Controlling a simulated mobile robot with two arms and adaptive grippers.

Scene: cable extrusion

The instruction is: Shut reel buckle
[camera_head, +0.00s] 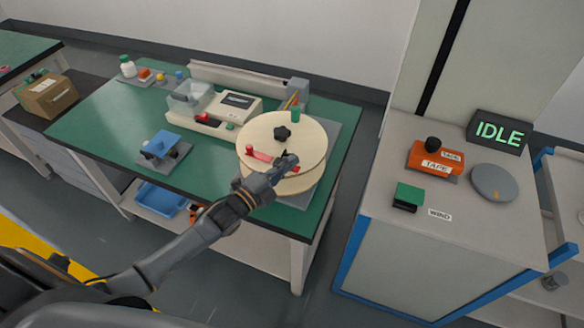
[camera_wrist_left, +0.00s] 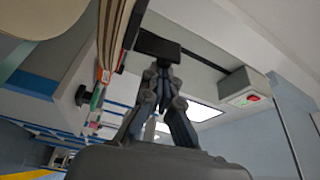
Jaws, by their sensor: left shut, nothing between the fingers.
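A red buckle-like piece (camera_head: 259,155) sits on the reel's front left, and a smaller red bit shows by my fingers. My left gripper (camera_head: 287,162) is over the reel's front right edge, shut and empty. In the left wrist view, the closed fingers (camera_wrist_left: 160,85) point at a dark block (camera_wrist_left: 158,46) beside the reel's edge (camera_wrist_left: 112,35). I cannot tell whether they touch it. My right gripper is out of view.
A boxy machine (camera_head: 230,107) stands left of the reel, and a blue fixture (camera_head: 160,144) sits nearer the front. On the right, a grey cabinet holds an orange tape unit (camera_head: 435,158), a green block (camera_head: 409,194) and an IDLE display (camera_head: 498,132). The bench's front middle is clear.

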